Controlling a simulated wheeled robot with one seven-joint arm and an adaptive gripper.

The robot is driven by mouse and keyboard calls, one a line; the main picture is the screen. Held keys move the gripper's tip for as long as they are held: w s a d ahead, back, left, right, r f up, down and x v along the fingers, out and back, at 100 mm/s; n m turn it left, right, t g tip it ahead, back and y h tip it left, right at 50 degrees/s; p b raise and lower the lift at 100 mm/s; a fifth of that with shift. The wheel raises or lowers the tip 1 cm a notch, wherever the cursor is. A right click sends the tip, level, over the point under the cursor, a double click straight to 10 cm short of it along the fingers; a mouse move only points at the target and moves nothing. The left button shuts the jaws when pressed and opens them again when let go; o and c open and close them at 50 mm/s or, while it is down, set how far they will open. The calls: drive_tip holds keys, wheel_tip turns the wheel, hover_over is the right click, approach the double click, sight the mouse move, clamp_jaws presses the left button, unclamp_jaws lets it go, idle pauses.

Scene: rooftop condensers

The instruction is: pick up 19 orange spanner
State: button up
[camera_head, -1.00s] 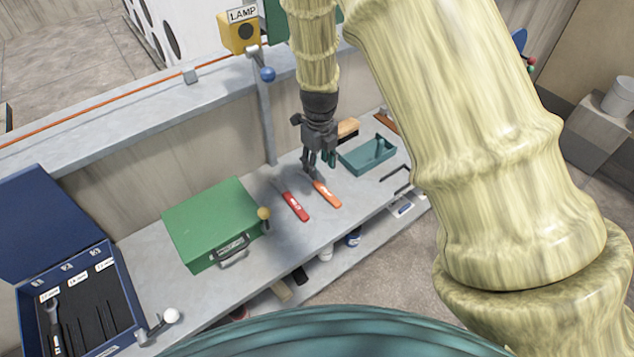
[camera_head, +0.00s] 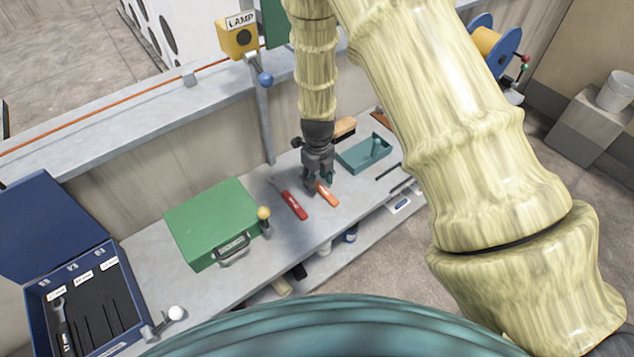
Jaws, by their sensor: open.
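The orange spanner (camera_head: 329,197) lies flat on the grey workbench, with its handle end toward the front edge. My gripper (camera_head: 318,188) points down over its far part and hides that part. The gripper is open, and nothing shows held in it. I cannot tell whether the fingertips touch the spanner or the bench. A red-handled spanner (camera_head: 293,204) lies just left of the orange one, roughly parallel to it. The number markings are too small to read.
A teal tray (camera_head: 350,160) stands right of my gripper. A closed green case (camera_head: 205,215) and an open blue box (camera_head: 75,344) with a spanner inside are on the left. A lamp post (camera_head: 266,125) rises behind the bench. Dark hooked rods lie right.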

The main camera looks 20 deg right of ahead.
drive_tip(key=shift+f, duration=0.5)
clamp_jaws()
drive_tip(key=shift+r, duration=0.1)
